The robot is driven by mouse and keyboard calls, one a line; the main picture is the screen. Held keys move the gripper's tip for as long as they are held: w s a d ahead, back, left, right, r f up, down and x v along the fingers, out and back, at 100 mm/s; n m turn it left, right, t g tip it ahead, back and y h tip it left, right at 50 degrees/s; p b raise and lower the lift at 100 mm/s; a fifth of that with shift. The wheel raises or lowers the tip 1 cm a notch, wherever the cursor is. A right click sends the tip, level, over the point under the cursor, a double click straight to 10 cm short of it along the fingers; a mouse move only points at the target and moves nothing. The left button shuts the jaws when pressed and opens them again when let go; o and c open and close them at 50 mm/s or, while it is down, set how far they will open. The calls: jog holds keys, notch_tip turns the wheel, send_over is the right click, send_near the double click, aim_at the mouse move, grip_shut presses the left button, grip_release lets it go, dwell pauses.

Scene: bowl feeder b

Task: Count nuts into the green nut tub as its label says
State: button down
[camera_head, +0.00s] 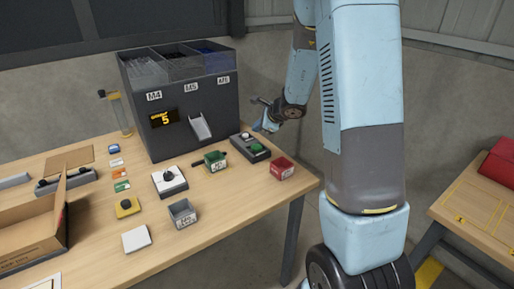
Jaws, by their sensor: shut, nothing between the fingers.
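The green nut tub (215,167) stands upright on the table, in front of the feeder's chute. Its label is too small to read, and I cannot tell what is inside. The dark feeder (190,98) has compartments marked M4, M5 and M6, with a metal chute (201,127) on its front. Its display (164,117) shows a yellow 5 under a small word. A dark control box (249,147) with a green button and a dark knob sits right of the feeder. My gripper (262,125) is shut and empty, just above and beyond this box.
A red tub (282,172) stands near the right table edge and a grey tub (183,218) near the front. An open cardboard box (35,235) fills the left front.

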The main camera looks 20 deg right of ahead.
aim_at(258, 148)
dwell(0.8)
notch_tip(258, 148, up, 4)
jog(key=shift+f, duration=0.15)
dwell(0.3)
jog(key=shift+f, duration=0.1)
jog(key=shift+f, duration=4.35)
jog(key=shift+f, duration=0.15)
jog(key=shift+f, duration=0.2)
